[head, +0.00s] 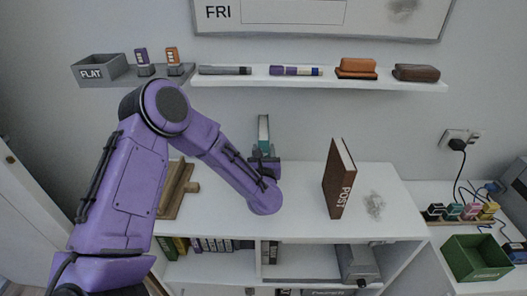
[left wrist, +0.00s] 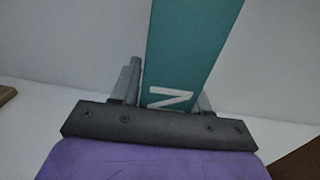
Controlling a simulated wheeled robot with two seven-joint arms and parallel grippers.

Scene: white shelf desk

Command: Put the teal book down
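The teal book (head: 264,132) is upright near the wall, above the back of the white desk top (head: 300,205). In the left wrist view the teal book (left wrist: 185,50) rises between the two fingers, with a white letter on its spine. My left gripper (head: 265,158) is shut on its lower part. Its fingers (left wrist: 168,95) show on both sides of the book. The book's lower end is hidden by my gripper and arm, so I cannot tell whether it touches the desk top. My right gripper is not in view.
A brown book marked POST (head: 338,180) stands to the right, beside a clear crumpled thing (head: 374,204). A wooden stand (head: 172,192) is to the left, partly behind my arm. A wall shelf (head: 330,79) with markers and erasers runs above. Desk top between stand and brown book is mostly clear.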

